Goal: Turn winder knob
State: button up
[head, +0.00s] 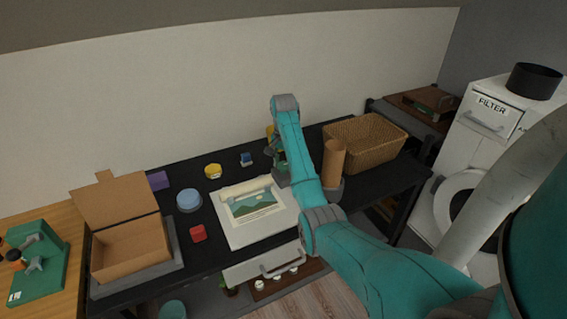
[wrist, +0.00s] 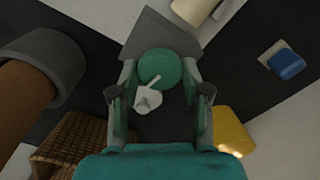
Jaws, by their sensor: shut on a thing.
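The winder knob appears to be the green round piece (wrist: 160,68) in the wrist view, in front of a grey plate (wrist: 165,32). A pale grey part with a short lever (wrist: 148,98) shows just below it. My gripper (wrist: 161,76) is shut on the green knob, one finger at each side of it. There the knob is mostly hidden by my arm.
A brown cylinder (head: 333,160) and a wicker basket (head: 365,140) stand right of my arm. An open cardboard box (head: 130,245), blue round item (head: 188,200), red block (head: 198,233) and yellow item (head: 213,171) are left. A yellow piece (wrist: 235,132) lies near my right finger.

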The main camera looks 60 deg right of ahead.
jog(key=m, duration=0.6)
jog(key=shift+f, duration=0.1)
jog(key=m, duration=0.6)
jog(key=shift+m, duration=0.4)
jog(key=m, duration=1.2)
jog(key=shift+m, duration=0.3)
jog(key=o, duration=1.1)
jog(key=shift+o, duration=0.2)
